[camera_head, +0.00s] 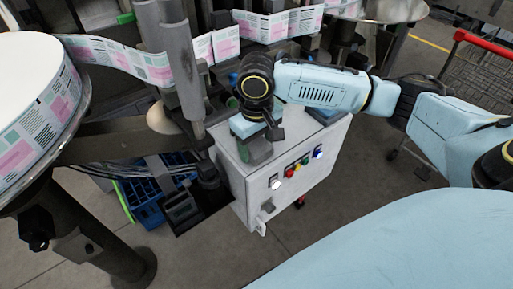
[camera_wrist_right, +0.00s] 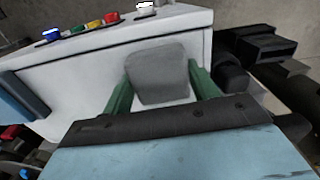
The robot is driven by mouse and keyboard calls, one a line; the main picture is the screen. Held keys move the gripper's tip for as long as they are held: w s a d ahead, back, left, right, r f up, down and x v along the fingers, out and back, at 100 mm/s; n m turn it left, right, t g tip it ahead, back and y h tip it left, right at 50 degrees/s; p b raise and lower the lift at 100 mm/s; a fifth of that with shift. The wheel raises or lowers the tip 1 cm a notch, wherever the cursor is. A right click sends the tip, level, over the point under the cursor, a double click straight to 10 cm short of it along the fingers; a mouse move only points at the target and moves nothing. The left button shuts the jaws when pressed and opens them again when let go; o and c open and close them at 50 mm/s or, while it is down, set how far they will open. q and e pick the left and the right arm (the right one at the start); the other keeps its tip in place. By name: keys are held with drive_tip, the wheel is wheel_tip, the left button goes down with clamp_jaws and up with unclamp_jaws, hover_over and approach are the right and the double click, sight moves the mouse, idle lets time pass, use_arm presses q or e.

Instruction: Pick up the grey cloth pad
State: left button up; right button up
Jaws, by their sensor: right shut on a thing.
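The grey cloth pad (camera_wrist_right: 160,75) shows in the right wrist view as a rounded grey square. It sits between the two green fingers of my right gripper (camera_wrist_right: 162,90), which is shut on it. In the head view my right gripper (camera_head: 258,148) points down at the top of the white control cabinet (camera_head: 238,178). The arm and gripper mostly hide the pad there. I cannot tell whether the pad still touches the cabinet top. My left gripper is in neither view.
Coloured buttons (camera_head: 290,170) line the cabinet's front. A grey post (camera_head: 185,70) and a label web (camera_head: 120,57) stand close to the left of my right gripper. A large label reel (camera_head: 35,110) is at far left. A red-handled cart (camera_head: 478,75) stands at right.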

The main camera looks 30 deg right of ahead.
sight(256, 145)
drive_tip(key=shift+r+p, duration=0.8)
drive_tip(key=shift+r, duration=4.25)
